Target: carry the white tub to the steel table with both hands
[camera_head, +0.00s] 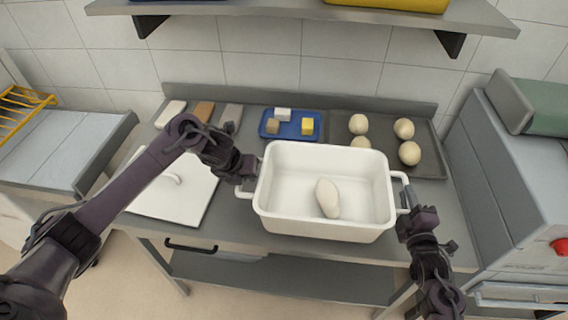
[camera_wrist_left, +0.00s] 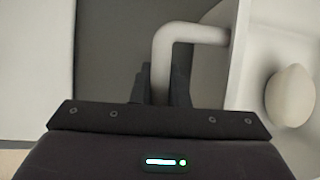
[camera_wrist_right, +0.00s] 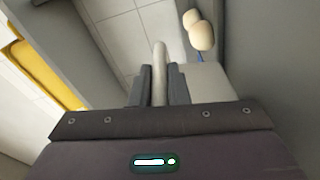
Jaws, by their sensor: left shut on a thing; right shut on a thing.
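The white tub (camera_head: 290,226) is in the middle of the head view, over the front of the steel table (camera_head: 243,252). One pale dough piece (camera_head: 327,198) lies inside it. My left gripper (camera_head: 246,186) is shut on the tub's left handle, which shows in the left wrist view (camera_wrist_left: 190,34). My right gripper (camera_head: 404,214) is shut on the tub's right handle, which shows in the right wrist view (camera_wrist_right: 160,72). The tub looks about level. I cannot tell whether its base touches the table.
A white lid (camera_head: 190,196) lies left of the tub. Behind are a blue tray (camera_head: 268,134) with small blocks and a dark tray (camera_head: 432,166) with several dough balls. A grey machine (camera_head: 510,160) with a red knob stands at the right. A shelf (camera_head: 300,10) hangs above.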

